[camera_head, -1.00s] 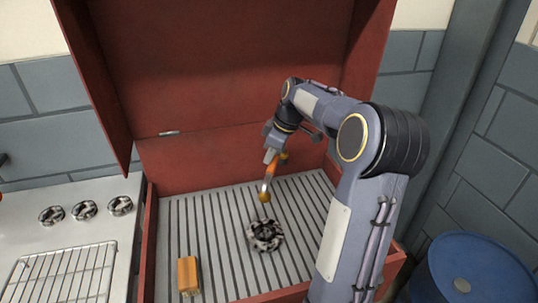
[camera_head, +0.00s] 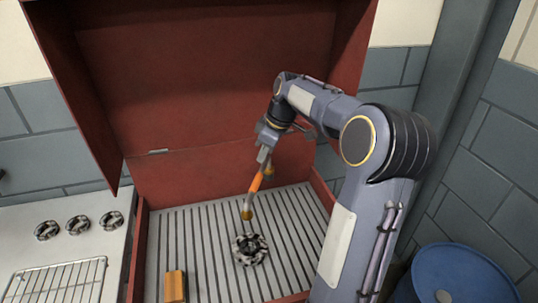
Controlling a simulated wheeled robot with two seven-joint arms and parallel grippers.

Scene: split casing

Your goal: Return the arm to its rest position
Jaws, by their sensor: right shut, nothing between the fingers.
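My right gripper (camera_head: 247,205) hangs from the arm that comes in from the lower right. Its narrow end has an orange section and gold tips, and it points down over the box floor. It is shut, with nothing held. It stands above and just behind a black-and-white ring (camera_head: 238,250), which lies on the slatted floor of the open red box (camera_head: 138,240). I cannot tell the exact gap between tip and ring. My left gripper is not in view.
An orange block (camera_head: 175,287) stands at the front left of the box floor. The raised red lid (camera_head: 210,80) is behind my arm. A white counter at left bears three patterned rings and a wire rack (camera_head: 60,282). A blue barrel (camera_head: 462,272) stands at lower right.

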